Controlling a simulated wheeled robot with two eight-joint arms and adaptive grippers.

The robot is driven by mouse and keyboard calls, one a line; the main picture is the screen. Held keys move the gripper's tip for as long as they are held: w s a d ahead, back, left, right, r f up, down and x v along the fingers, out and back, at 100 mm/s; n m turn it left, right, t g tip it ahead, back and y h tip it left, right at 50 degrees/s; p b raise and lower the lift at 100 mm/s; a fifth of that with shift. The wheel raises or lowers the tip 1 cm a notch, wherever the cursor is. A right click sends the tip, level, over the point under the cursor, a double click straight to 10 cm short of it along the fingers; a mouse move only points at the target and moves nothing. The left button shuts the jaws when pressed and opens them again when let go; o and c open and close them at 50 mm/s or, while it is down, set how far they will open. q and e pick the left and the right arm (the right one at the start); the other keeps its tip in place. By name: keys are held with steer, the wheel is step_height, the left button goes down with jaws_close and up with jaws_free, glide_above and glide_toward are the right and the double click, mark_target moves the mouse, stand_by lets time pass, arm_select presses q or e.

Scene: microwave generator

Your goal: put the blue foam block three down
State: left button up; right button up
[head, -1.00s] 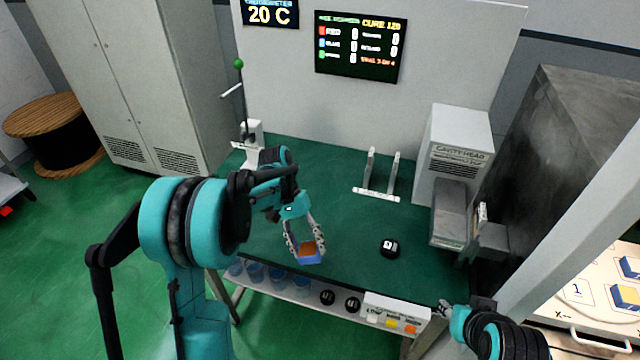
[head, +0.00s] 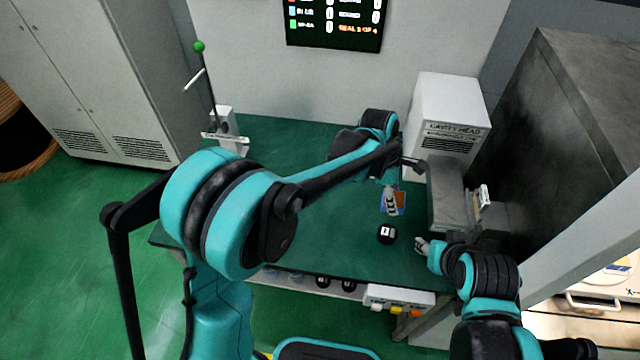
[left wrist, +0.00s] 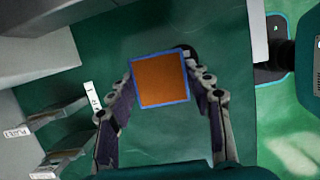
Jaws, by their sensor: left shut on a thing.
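A square block with blue edges and an orange face (left wrist: 160,82) is between the fingers of my left gripper (left wrist: 161,112). In the head view the block (head: 399,197) is held above the right part of the green table (head: 320,235), left of the grey slab below the cavity head. My left gripper (head: 391,203) is shut on it. No number shows on the block. My right gripper (head: 421,245) is low at the table's right side, right of a black round piece; its fingers are too small to tell open from shut.
A white cavity head box (head: 450,110) stands at the back right, with a grey slab (head: 447,195) below it. The black round piece (head: 387,233) lies on the table near the block. A lever with a green ball (head: 199,47) stands at the back left.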

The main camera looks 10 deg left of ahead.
arm_select(q)
steer(key=shift+f, duration=0.15)
steer(key=b, duration=0.3)
glide_above(352, 232)
steer(key=a, duration=0.1)
step_height(352, 232, down, 7)
steer(key=shift+s+r, duration=0.1)
steer(key=shift+f+b, duration=1)
steer(key=shift+f, duration=0.9)
steer(key=shift+f, duration=0.2)
steer(key=o, duration=0.7)
steer(key=shift+r, duration=0.1)
